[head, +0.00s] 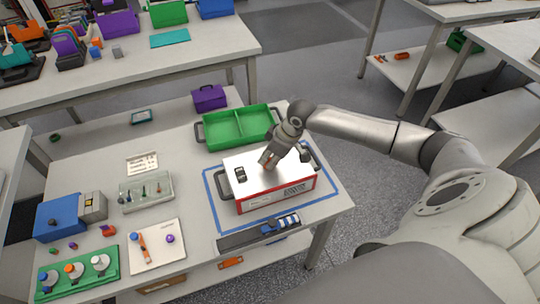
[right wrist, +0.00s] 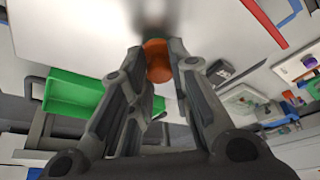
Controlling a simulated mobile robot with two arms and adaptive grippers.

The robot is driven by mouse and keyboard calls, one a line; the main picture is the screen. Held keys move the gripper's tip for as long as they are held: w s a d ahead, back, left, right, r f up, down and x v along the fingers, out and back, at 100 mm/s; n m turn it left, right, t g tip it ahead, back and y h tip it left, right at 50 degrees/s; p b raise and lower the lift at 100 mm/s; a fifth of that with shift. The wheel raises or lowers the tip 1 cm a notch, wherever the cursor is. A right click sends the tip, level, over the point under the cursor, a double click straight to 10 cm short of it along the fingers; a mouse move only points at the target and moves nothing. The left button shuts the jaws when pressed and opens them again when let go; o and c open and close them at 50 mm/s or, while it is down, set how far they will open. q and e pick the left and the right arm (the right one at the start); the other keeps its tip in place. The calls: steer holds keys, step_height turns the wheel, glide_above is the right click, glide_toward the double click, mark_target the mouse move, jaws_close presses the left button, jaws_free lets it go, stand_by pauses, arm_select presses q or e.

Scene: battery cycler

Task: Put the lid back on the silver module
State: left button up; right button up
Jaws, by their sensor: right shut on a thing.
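The silver module (head: 278,200) is a pale box with red edges and a dark handle on its left side. It stands inside a blue outline on the table. A flat white lid (head: 252,163) shows at its top; it fills the upper part of the right wrist view (right wrist: 80,30). My right gripper (head: 268,161) is over the lid's middle, shut on an orange knob (right wrist: 158,62). The fingers partly hide the knob, and I cannot tell whether the lid is fully seated. Dark latches (head: 240,174) show at the left and right ends. My left gripper is not in view.
A green divided tray (head: 203,133) stands behind the module, with a purple box (head: 208,97) beyond it. A dark rack with blue parts (head: 258,232) lies in front. A clear box (head: 146,193) and a green bottle holder (head: 108,280) stand left. The table's right edge is close.

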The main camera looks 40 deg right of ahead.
steer(key=shift+p, duration=0.45)
stand_by(0.5)
steer(key=o, duration=0.8)
steer(key=o, duration=0.5)
steer(key=shift+c, duration=0.2)
steer(key=shift+r, duration=0.15)
steer(key=shift+r+p, duration=3.4)
steer(key=shift+p, duration=0.5)
